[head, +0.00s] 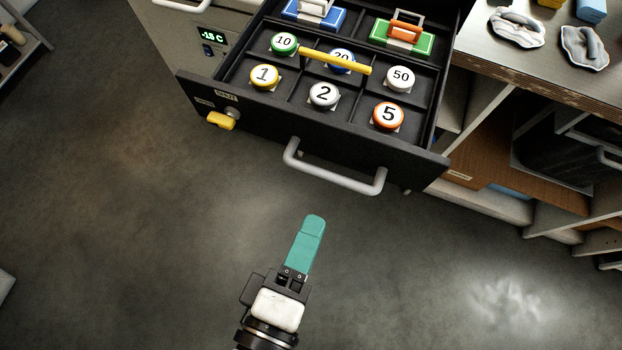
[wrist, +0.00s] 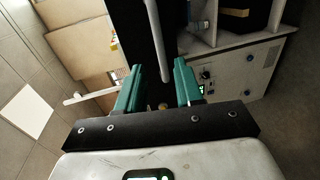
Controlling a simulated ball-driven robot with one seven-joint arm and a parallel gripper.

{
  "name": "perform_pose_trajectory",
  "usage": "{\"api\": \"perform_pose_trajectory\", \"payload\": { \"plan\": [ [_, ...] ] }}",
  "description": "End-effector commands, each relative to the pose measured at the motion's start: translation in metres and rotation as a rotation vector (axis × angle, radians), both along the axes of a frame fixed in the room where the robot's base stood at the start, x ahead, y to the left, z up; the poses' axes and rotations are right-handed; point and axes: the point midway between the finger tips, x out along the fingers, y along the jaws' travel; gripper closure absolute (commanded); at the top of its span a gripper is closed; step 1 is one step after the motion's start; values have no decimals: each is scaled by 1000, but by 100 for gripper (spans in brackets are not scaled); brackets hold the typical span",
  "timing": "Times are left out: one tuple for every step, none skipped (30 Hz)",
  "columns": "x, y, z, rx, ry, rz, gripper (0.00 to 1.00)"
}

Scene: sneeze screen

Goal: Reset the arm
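My gripper (head: 310,225) points up the picture in the head view, over bare floor and just below the open drawer's handle. In that view its teal fingers overlap, so the gap is hidden. In the wrist view the two teal fingers (wrist: 158,72) stand clearly apart, with nothing seen held between them. A grey handle bar (wrist: 157,40) on a dark front shows beyond the fingertips. In the head view the gripper looks apart from the drawer handle (head: 334,178).
The black drawer (head: 270,125) stands open, with several numbered round pieces, a yellow bar (head: 335,61) and a green-and-orange piece (head: 403,38) in it. A yellow knob (head: 222,120) is on its front. A counter (head: 540,70) stands right. Floor (head: 130,240) at left is clear.

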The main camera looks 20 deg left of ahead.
Motion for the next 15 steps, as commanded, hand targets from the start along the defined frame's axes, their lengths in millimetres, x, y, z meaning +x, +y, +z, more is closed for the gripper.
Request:
{"api": "perform_pose_trajectory", "payload": {
  "plan": [
    [0,0,0,0,0,0,64],
    [0,0,0,0,0,0,64],
    [0,0,0,0,0,0,64],
    [0,0,0,0,0,0,64],
    [0,0,0,0,0,0,64],
    [0,0,0,0,0,0,64],
    [0,0,0,0,0,0,64],
    [0,0,0,0,0,0,64],
    [0,0,0,0,0,0,64],
    [1,0,0,0,0,0,64],
    [1,0,0,0,0,0,64],
    [1,0,0,0,0,0,64],
    [1,0,0,1,1,-1,64],
    [2,-2,-1,2,4,-6,64],
    [5,-5,-3,7,14,-18,64]
  ]
}}
